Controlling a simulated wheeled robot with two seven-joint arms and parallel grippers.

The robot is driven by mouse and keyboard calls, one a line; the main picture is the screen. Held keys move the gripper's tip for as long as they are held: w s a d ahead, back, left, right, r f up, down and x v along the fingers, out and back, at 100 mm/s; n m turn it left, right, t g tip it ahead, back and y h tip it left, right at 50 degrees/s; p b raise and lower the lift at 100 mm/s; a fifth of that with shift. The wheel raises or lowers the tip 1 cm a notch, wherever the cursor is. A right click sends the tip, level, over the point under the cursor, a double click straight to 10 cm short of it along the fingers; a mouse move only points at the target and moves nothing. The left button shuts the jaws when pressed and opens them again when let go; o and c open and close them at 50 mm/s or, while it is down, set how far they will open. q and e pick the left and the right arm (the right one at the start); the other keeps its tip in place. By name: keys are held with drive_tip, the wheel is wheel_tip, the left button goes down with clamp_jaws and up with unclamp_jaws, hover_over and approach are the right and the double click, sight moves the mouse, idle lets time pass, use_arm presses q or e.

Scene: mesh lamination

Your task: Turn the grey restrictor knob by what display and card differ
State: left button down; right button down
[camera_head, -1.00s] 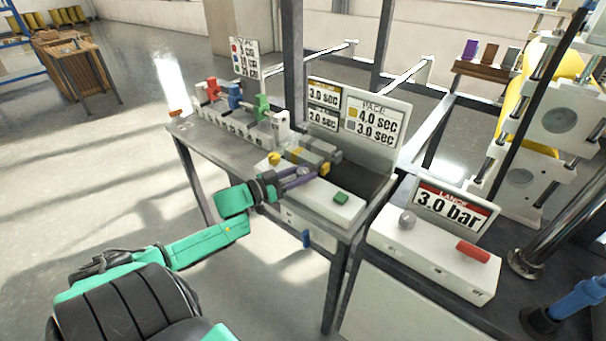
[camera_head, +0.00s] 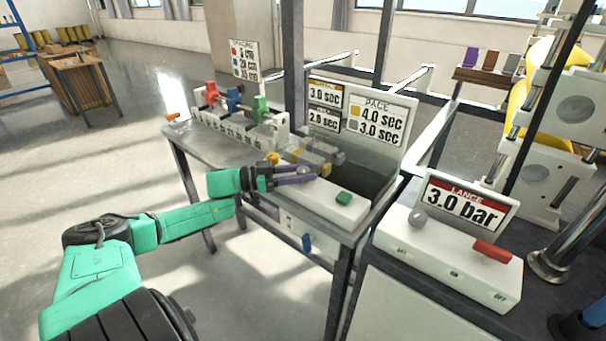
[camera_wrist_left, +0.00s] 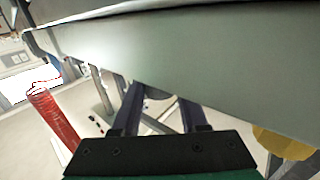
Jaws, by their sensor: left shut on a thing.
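My left gripper (camera_head: 306,173) reaches over the white panel box (camera_head: 325,205) on the bench. It is shut on the grey knob (camera_head: 303,170), which shows between the purple fingertips. In the left wrist view the grey knob (camera_wrist_left: 158,93) is mostly hidden behind the fingers. A yellow knob (camera_head: 273,158) sits to the left, and also shows in the wrist view (camera_wrist_left: 286,144). The display (camera_head: 324,107) reads 3.0 sec above and 2.0 sec below. The PACE card (camera_head: 376,121) reads 4.0 sec by yellow and 3.0 sec by grey. My right gripper is out of view.
A green button (camera_head: 343,199) is right of my fingers on the panel. Red, blue and green valves (camera_head: 236,100) stand at the back left. A lance box (camera_head: 445,258) with a 3.0 bar display (camera_head: 465,206) stands at right.

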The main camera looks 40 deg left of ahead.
use_arm(q)
drive_tip(key=shift+c, duration=2.2)
unclamp_jaws()
drive_tip(key=shift+s+a+p, duration=0.4)
drive_tip(key=shift+s, duration=0.1)
drive_tip(key=p+v, duration=0.3)
drive_tip(key=v, duration=1)
drive_tip(key=shift+s, duration=0.15)
